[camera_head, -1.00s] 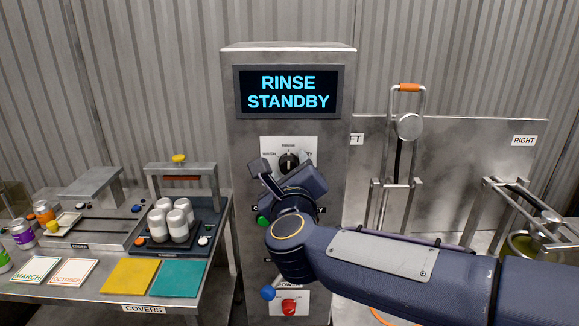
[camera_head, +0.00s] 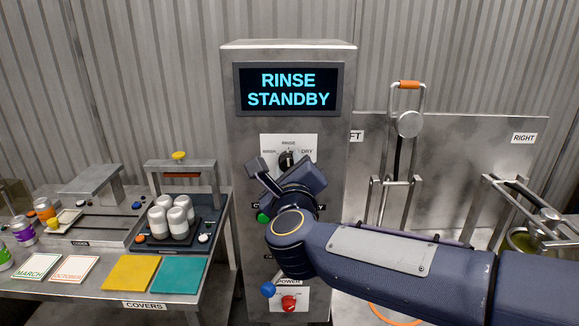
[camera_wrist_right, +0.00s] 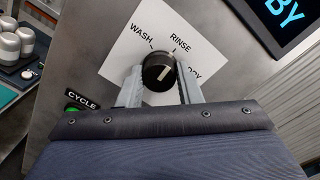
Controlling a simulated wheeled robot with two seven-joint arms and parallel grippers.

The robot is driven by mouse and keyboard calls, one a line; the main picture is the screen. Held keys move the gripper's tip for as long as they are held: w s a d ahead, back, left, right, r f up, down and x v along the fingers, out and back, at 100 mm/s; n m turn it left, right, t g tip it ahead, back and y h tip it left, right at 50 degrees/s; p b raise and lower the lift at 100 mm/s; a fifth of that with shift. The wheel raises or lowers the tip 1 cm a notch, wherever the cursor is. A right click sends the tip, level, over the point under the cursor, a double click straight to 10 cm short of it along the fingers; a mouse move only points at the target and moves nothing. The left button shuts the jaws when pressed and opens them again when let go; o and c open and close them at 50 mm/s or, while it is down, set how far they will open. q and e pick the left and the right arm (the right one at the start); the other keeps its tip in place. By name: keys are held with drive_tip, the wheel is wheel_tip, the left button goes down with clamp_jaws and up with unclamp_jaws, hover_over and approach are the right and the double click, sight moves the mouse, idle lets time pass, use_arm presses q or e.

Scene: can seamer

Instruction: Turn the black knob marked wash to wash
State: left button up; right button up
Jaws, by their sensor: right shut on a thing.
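The black wash knob (camera_head: 287,159) sits on a white dial plate (camera_head: 307,142) on the grey cabinet. WASH is printed at the plate's left, RINSE at the top and DRY at the right. In the right wrist view the knob (camera_wrist_right: 158,68) has a white pointer line, roughly toward RINSE. My right gripper (camera_wrist_right: 160,80) has a finger on each side of the knob and is shut on it. In the head view my right gripper (camera_head: 286,174) partly covers the knob's lower part. The display (camera_head: 288,90) reads RINSE STANDBY. My left gripper is not in view.
Below the knob are a green cycle button (camera_head: 263,217), a blue knob (camera_head: 268,289) and a red power knob (camera_head: 289,303). A table (camera_head: 90,297) with cans and cover cards stands at left. A metal frame (camera_head: 402,182) stands at right.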

drive_tip(key=n+p, duration=0.3)
drive_tip(key=n, duration=0.3)
drive_tip(key=shift+r+n, duration=0.15)
drive_tip(key=shift+n, duration=0.15)
drive_tip(key=n+p, duration=0.2)
drive_tip(key=n, duration=0.2)
drive_tip(key=shift+a+g, duration=0.1)
drive_tip(key=shift+g, duration=0.2)
drive_tip(key=shift+h, duration=0.3)
drive_tip(key=o, duration=1)
drive_tip(key=shift+s, duration=0.1)
drive_tip(key=s+b, duration=0.1)
drive_tip(key=s, duration=0.6)
drive_tip(key=shift+s, duration=0.35)
